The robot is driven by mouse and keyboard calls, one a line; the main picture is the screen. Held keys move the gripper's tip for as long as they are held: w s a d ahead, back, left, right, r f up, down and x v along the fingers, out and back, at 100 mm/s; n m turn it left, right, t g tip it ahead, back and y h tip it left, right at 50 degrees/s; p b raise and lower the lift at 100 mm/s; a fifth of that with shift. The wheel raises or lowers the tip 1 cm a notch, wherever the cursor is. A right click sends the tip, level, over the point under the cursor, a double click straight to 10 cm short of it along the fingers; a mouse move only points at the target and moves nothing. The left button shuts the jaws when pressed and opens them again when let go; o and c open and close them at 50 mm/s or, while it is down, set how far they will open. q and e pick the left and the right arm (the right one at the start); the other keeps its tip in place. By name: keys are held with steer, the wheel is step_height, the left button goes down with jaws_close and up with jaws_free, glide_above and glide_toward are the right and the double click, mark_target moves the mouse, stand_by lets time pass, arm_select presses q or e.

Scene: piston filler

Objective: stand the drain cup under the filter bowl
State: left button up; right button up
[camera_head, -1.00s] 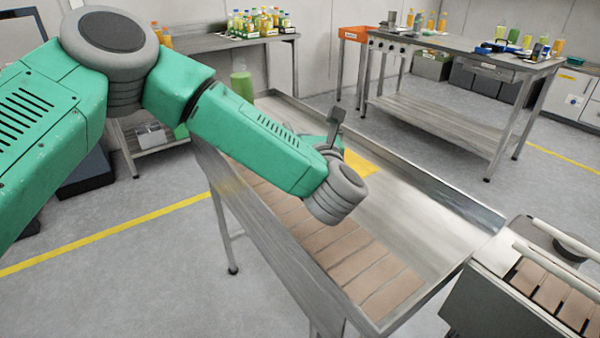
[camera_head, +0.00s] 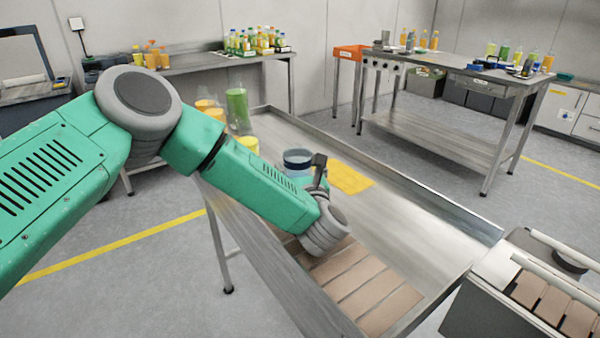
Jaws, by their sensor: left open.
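My left arm reaches across the long metal tray table, and its wrist hides most of my left gripper (camera_head: 319,168). Only a dark part of the gripper shows; it is open. Just behind it stands a round, pale-blue cup-like vessel with a dark blue rim (camera_head: 298,157), its lower part hidden by my arm. It may be the drain cup, but I cannot tell for sure. I cannot tell whether the gripper touches it. I cannot make out the filter bowl. My right gripper is not in view.
A yellow mat (camera_head: 350,178) lies on the tray table (camera_head: 415,205), right of the vessel. A green-filled container (camera_head: 238,110) and yellow and orange ones stand at its far left end. A grey machine with rails (camera_head: 515,285) adjoins the near right. The tray's right half is clear.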

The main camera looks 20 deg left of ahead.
arm_select(q)
steer(key=x, duration=0.3)
steer(key=shift+w+a, duration=0.1)
steer(key=shift+a, duration=0.2)
steer(key=shift+d, duration=0.2)
steer(key=c, duration=1.4)
steer(key=shift+a, duration=0.1)
steer(key=shift+c, duration=0.5)
